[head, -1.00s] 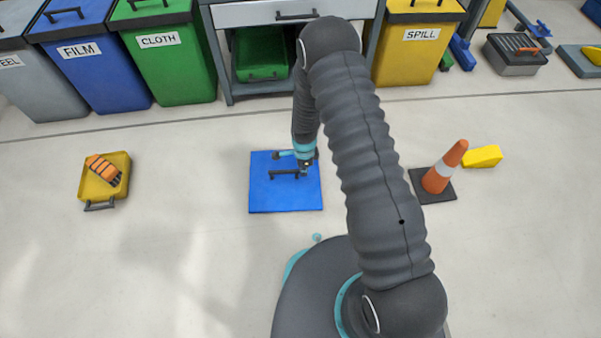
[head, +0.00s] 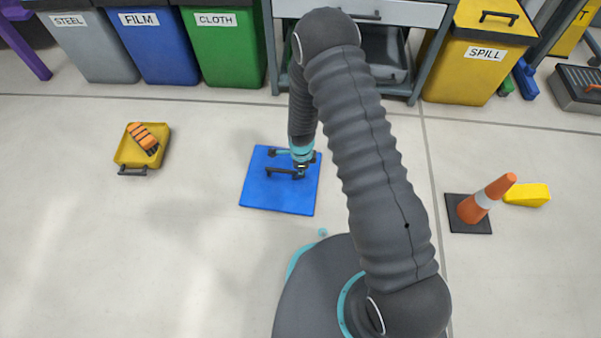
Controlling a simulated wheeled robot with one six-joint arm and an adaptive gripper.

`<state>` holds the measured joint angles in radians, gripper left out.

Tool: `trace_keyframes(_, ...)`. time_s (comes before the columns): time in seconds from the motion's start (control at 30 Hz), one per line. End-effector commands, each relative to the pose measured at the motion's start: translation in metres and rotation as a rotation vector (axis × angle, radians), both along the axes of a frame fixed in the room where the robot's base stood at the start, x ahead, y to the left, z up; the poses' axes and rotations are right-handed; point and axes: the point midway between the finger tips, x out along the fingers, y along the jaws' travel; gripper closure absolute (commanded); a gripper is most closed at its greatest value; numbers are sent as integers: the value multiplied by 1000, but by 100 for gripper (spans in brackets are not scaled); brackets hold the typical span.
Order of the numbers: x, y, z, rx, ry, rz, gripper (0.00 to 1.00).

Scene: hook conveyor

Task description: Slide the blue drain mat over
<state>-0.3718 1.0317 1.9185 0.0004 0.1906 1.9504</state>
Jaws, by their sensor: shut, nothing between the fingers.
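The blue drain mat (head: 262,195) lies flat on the pale floor in the head view, left of my arm, turned slightly in the picture. A dark bar handle (head: 280,172) runs across its upper middle. My gripper (head: 300,174) points down over the upper right part of the mat, at the right end of the handle. It is shut with nothing held between its fingers. It looks in contact with the handle or mat, but the exact contact is too small to tell. My arm hides the floor just right of the mat.
A yellow tray (head: 123,158) with an orange item (head: 145,138) sits at the left. An orange cone (head: 475,207) and a yellow block (head: 527,195) stand at the right. Bins and a grey cabinet (head: 270,60) line the back.

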Motion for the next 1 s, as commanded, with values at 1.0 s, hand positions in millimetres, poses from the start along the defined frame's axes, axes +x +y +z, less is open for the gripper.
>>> trace_keyframes(1.0,0,-38,70,1,-2,3,100)
